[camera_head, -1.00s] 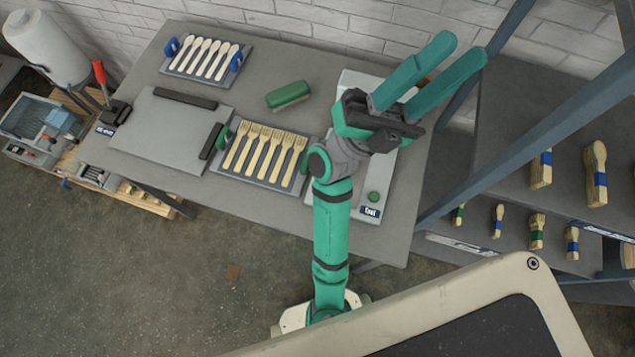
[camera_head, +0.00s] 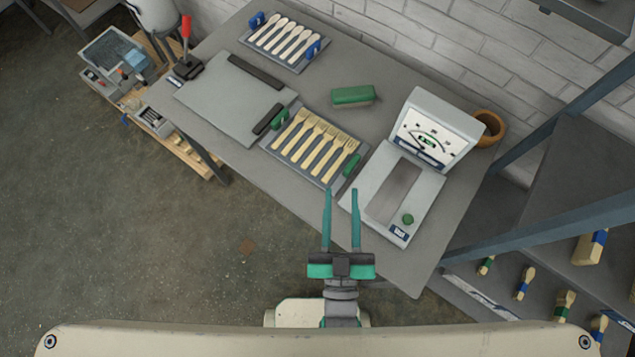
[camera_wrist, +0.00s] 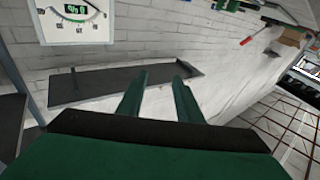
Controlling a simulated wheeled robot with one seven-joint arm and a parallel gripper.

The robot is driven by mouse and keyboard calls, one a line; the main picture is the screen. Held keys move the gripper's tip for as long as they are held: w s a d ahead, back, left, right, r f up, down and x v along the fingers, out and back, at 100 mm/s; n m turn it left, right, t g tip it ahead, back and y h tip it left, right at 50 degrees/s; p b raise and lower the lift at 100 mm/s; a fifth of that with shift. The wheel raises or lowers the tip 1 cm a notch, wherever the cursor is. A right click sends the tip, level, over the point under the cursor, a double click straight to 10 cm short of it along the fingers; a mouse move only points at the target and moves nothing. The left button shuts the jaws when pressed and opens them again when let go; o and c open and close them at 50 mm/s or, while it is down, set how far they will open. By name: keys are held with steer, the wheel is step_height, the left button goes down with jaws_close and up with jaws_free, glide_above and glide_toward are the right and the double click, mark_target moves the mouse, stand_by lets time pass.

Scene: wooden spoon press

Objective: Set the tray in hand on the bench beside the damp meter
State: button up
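The damp meter (camera_head: 395,193) stands on the grey bench (camera_head: 420,272), with its dial box (camera_head: 440,130) upright at the back and a flat plate in front. A grey tray of wooden forks (camera_head: 300,171) with green end grips lies flat on the bench just left of the meter. The gap between them looks narrow. My gripper (camera_head: 341,215) is open and empty, its two fingers apart near the bench's front edge, close to the tray and the meter. In the wrist view my gripper (camera_wrist: 158,85) shows nothing between the fingers; part of the dial (camera_wrist: 75,20) is at top left.
A grey board (camera_head: 232,98) lies left of the fork tray. A tray of spoons with blue grips (camera_head: 296,62) and a green brush-like block (camera_head: 353,96) lie behind. A wooden pot (camera_head: 490,128) stands behind the meter. A shelf rack is at right. The bench's front right corner is clear.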

steer(key=s+a+f+g, duration=0.4)
steer(key=s+a+f, duration=0.1)
steer(key=s+f, duration=0.4)
steer(key=shift+s+m+g, duration=0.25)
steer(key=shift+m+g, duration=0.05)
steer(key=shift+g, duration=0.1)
stand_by(0.6)
